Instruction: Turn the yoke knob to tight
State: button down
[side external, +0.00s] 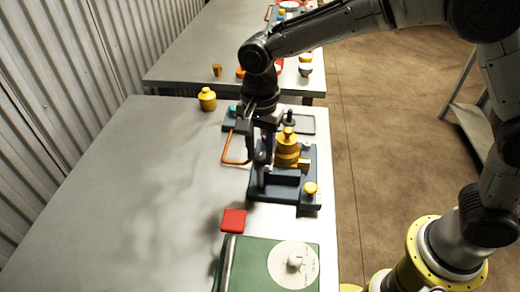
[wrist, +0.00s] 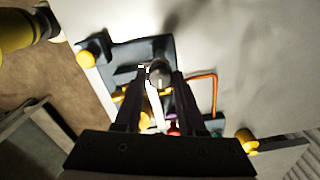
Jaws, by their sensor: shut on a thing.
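The yoke knob (wrist: 159,72) looks like a small round grey piece between my fingertips in the wrist view. My gripper (wrist: 163,80) points down and is shut on it. In the side view my gripper (side external: 262,160) is over the left part of a dark blue fixture (side external: 265,191), beside a stepped yellow cylinder (side external: 287,148). The fingers hide most of the knob there. I cannot read a tight mark or the knob's angle.
An orange bent bar (side external: 226,150) stands left of the fixture. A grey tray (side external: 307,125) is behind it, a yellow pot (side external: 207,99) farther left. A red block (side external: 233,220) and a green box (side external: 250,262) with a white dial are in front. The table's left side is clear.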

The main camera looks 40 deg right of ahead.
aim_at(260, 156)
jog(key=shift+r+m, duration=0.15)
jog(key=shift+m, duration=0.15)
dwell(0.4)
jog(key=c, duration=0.5)
grip_release()
notch_tip(260, 156, up, 14)
